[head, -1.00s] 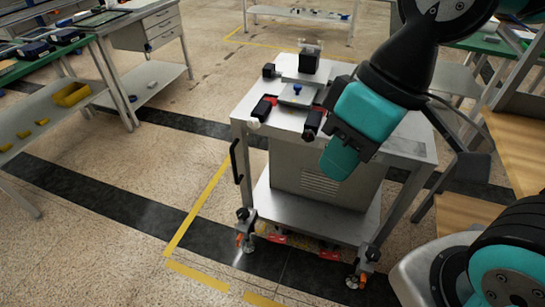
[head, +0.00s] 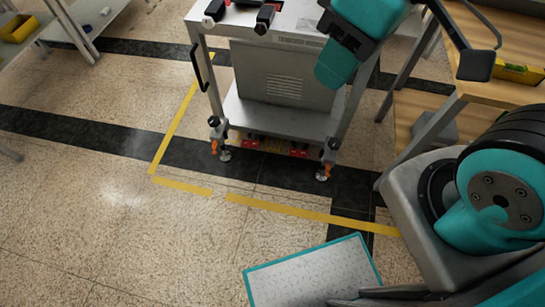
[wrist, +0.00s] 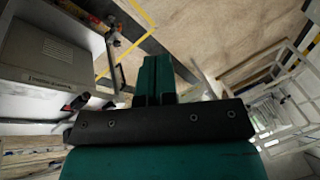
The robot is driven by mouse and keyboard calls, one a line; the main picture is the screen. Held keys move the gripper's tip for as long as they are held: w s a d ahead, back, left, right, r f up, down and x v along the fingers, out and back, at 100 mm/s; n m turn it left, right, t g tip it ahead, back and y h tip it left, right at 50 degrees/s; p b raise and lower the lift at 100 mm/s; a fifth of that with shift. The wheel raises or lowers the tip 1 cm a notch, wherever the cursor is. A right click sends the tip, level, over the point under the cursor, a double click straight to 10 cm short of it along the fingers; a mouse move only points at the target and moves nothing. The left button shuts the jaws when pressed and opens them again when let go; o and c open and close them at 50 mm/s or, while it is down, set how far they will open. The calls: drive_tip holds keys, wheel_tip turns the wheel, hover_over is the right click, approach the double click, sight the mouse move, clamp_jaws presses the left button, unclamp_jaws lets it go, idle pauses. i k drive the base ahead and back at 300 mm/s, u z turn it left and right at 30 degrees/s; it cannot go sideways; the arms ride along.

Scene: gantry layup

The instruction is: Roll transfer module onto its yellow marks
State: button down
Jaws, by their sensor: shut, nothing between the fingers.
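The transfer module (head: 285,75) is a grey wheeled trolley with a louvred cabinet, a lower shelf, a black handle (head: 196,68) on its left side and small orange-trimmed casters. The front casters stand behind the front line, with bare floor between. My teal gripper (head: 331,76) hangs in front of the cabinet's right part, apart from the handle. In the wrist view my gripper (wrist: 155,68) is shut and empty.
A wooden bench (head: 430,110) with a yellow item (head: 518,72) stands close on the right. A teal-edged panel (head: 315,275) shows at the bottom. Shelving with a yellow bin (head: 18,30) is at upper left.

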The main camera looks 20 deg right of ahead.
sight(275, 91)
drive_tip(key=k, duration=0.65)
drive_tip(key=u, duration=0.8)
drive_tip(key=i, duration=1.15)
drive_tip(key=z, duration=0.65)
drive_tip(key=i, duration=0.35)
drive_tip(key=z, duration=0.5)
